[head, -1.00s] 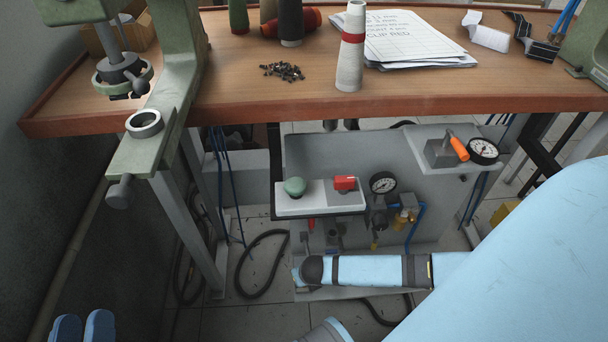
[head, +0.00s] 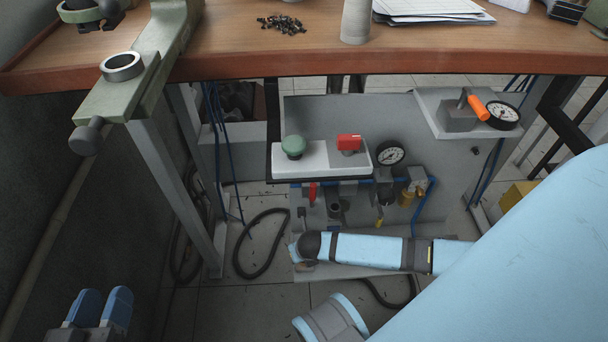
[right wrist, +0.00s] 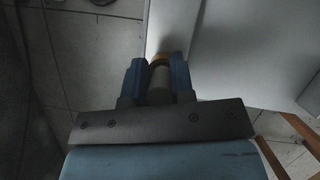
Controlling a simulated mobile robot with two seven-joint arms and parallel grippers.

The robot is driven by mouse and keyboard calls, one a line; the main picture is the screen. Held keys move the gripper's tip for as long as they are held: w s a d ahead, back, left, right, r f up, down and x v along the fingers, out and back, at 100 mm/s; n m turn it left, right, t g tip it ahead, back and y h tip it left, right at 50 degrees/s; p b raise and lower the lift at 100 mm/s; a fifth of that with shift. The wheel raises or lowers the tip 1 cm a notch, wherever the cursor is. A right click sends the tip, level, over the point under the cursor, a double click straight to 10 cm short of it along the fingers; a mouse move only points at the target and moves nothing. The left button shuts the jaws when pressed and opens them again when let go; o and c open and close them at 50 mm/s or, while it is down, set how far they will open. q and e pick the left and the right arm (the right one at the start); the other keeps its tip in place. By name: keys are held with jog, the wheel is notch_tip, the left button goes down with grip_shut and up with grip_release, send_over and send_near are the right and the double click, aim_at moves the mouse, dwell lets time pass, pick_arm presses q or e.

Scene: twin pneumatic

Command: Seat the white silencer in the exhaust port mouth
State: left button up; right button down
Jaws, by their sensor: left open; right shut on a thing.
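My right gripper (right wrist: 158,64) shows in the right wrist view, its two blue fingers shut on a pale cylinder (right wrist: 158,82), apparently the white silencer. A brass-coloured part shows just beyond it; whether it belongs to the cylinder or touches it I cannot tell. In the head view the right gripper does not show clearly. The valve row (head: 350,192) hangs under the panel shelf, with red, yellow, brass and dark fittings. I cannot tell which is the exhaust port mouth. My left gripper (head: 102,298) is open and empty at the lower left, away from the fittings.
A white control box (head: 320,158) with a green knob and red switch sits above the valves. A pressure gauge (head: 390,153) is beside it. A black hose (head: 262,240) lies on the tiled floor.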

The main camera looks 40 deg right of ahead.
jog(key=shift+f, duration=0.2)
pick_arm(q)
jog(key=shift+s, duration=0.2)
pick_arm(e)
jog(key=shift+s+d+f, duration=0.1)
jog(key=shift+s+f, duration=0.05)
jog(key=shift+f, duration=0.15)
jog(key=c, duration=1.1)
grip_release()
jog(key=shift+r, duration=0.1)
jog(key=shift+o, duration=0.6)
jog(key=p+v, duration=0.1)
jog(key=v, duration=0.1)
jog(key=p+v, duration=0.1)
jog(key=v, duration=0.1)
jog(key=p+v, duration=0.1)
jog(key=v, duration=0.2)
jog(key=shift+w+r+p, duration=0.15)
jog(key=shift+w+p, duration=0.15)
jog(key=shift+p, duration=0.1)
pick_arm(q)
jog(key=shift+r+n+t, duration=0.25)
jog(key=shift+r+t, duration=0.25)
jog(key=shift+r, duration=0.75)
jog(key=shift+r+n+t, duration=0.25)
jog(key=shift+r+t, duration=0.25)
jog(key=shift+r, duration=0.75)
pick_arm(e)
jog(key=shift+s+r, duration=0.3)
jog(key=shift+r, duration=0.2)
